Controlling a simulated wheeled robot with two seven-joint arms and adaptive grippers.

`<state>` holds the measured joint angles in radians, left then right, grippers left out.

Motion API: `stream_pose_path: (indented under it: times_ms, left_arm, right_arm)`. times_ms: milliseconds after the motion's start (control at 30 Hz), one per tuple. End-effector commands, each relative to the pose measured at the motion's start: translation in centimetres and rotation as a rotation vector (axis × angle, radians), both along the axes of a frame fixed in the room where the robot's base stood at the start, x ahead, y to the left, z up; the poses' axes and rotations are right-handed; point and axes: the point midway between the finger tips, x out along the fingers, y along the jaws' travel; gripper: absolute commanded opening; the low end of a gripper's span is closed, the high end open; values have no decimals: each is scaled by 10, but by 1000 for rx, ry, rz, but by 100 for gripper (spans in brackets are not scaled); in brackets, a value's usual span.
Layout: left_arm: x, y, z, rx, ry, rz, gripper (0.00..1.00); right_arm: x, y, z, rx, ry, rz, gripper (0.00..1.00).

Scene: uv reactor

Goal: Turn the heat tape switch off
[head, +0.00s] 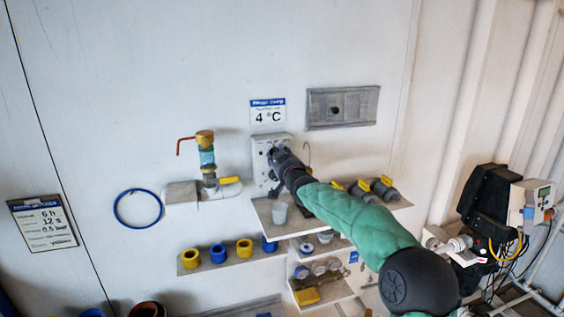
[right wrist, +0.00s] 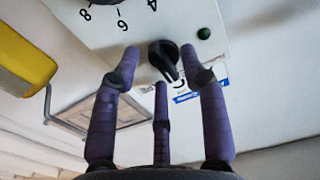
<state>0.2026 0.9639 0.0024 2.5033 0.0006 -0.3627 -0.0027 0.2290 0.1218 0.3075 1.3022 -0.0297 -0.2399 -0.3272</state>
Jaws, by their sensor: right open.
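The light grey control box (head: 262,165) is on the wall below the 4 °C sign, partly hidden behind my right gripper (head: 280,158). In the right wrist view the box's white face (right wrist: 220,45) carries a black rotary switch (right wrist: 163,56) with a pointer, a green lamp (right wrist: 203,33) and part of a dial (right wrist: 100,8) marked 4, 6 and 8. My right gripper (right wrist: 160,66) is open, its purple fingers spread around the black switch. I cannot tell whether they touch it. The switch's label is mostly hidden by a finger. My left gripper is not in view.
A pipe valve (head: 206,158) with a red handle stands left of the box. A grey plate (head: 342,106) is on the wall to the upper right.

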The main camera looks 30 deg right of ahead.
Motion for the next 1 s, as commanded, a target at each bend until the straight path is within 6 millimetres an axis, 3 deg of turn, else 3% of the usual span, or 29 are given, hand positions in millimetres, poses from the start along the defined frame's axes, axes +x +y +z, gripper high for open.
stream_pose_path:
  times_ms: [167,700,1000]
  left_arm:
    - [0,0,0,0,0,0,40]
    - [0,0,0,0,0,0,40]
    - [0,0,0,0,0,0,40]
  right_arm:
    - [-14,3,2,0,-2,-1,44]
    - [-91,21,0,0,0,-1,44]
    - [-113,27,-1,-1,2,0,44]
